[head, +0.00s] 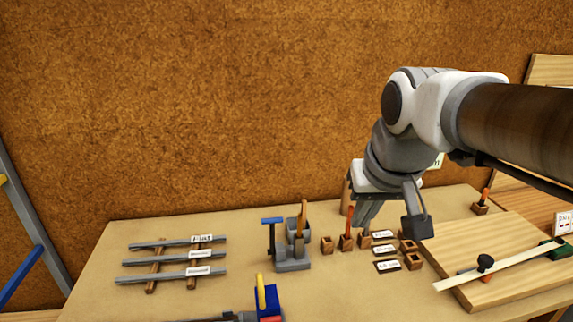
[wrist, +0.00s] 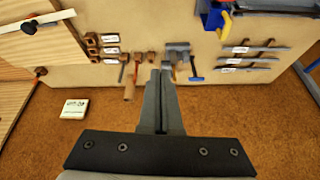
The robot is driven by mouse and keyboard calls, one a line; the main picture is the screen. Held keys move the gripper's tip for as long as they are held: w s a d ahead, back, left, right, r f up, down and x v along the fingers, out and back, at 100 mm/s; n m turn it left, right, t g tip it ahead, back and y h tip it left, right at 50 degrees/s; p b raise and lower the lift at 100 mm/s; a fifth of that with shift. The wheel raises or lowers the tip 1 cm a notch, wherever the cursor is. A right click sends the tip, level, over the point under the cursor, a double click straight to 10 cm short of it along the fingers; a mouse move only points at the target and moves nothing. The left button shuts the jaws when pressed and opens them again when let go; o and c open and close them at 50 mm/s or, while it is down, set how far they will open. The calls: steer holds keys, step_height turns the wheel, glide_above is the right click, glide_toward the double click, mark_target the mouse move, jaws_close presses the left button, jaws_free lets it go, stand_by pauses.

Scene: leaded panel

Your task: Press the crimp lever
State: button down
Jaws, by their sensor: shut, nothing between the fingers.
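I cannot tell for certain which part is the crimp lever. A blue block with an upright yellow lever (head: 261,291) stands at the bench's front edge; the yellow lever (wrist: 225,20) also shows at the top of the wrist view. A grey stand with a blue T-shaped handle (head: 272,221) stands farther back; its blue handle (wrist: 195,68) shows right of my fingertips in the wrist view. My gripper (head: 362,224) is shut and empty, right of both devices and near the small wooden blocks. In the wrist view its fingers (wrist: 160,70) are together.
Grey lead strips with labels (head: 174,261) lie on wooden rails at the left. A wooden board (head: 515,245) with a pale strip lies at the right. A brown wall (head: 200,110) stands behind the bench.

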steer(key=w+a+f+n, duration=0.1)
steer(key=w+a, duration=0.7)
steer(key=w, duration=0.3)
steer(key=w+a+f+g, duration=0.1)
steer(key=w+a+f, duration=0.1)
steer(key=w+a, duration=0.6)
steer(key=w, duration=0.3)
steer(key=shift+w+n, duration=0.15)
steer(key=shift+n, duration=0.25)
steer(key=shift+d+f, duration=0.1)
steer(key=shift+f, duration=0.1)
steer(key=shift+f+b, duration=0.45)
steer(key=shift+f, duration=5.3)
steer(key=shift+f+b, duration=0.1)
steer(key=shift+b, duration=0.25)
